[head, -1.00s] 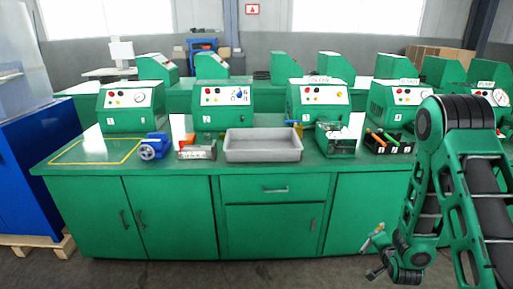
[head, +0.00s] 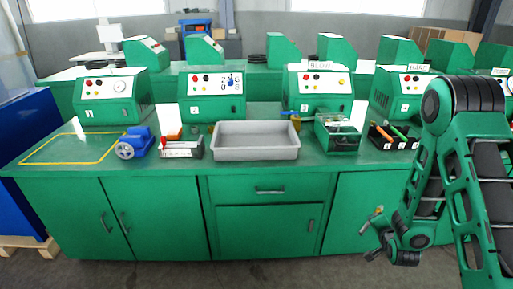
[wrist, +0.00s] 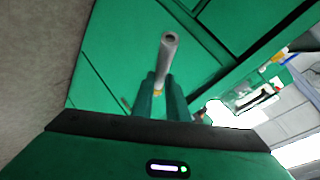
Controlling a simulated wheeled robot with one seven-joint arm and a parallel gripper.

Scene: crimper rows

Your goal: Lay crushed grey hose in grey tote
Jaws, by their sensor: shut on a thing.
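The grey tote (head: 256,153) is a shallow, open tray on the green bench, near the middle of the head view. No contents show inside it. My gripper (wrist: 160,88) is shut on a grey hose (wrist: 169,45), which sticks out beyond the fingers with a round open end and a yellowish part near the fingers. In the head view my gripper (head: 371,235) is low at the right, in front of the cabinet doors and below the bench top, apart from the tote. The hose is small there, and I cannot make out crushing.
A blue vise-like tool (head: 135,143) and a small rack (head: 181,148) stand left of the tote. A green box (head: 337,134) and a black bin (head: 393,136) stand to its right. Green machines (head: 212,96) line the back. A yellow-outlined area (head: 72,148) at left is bare.

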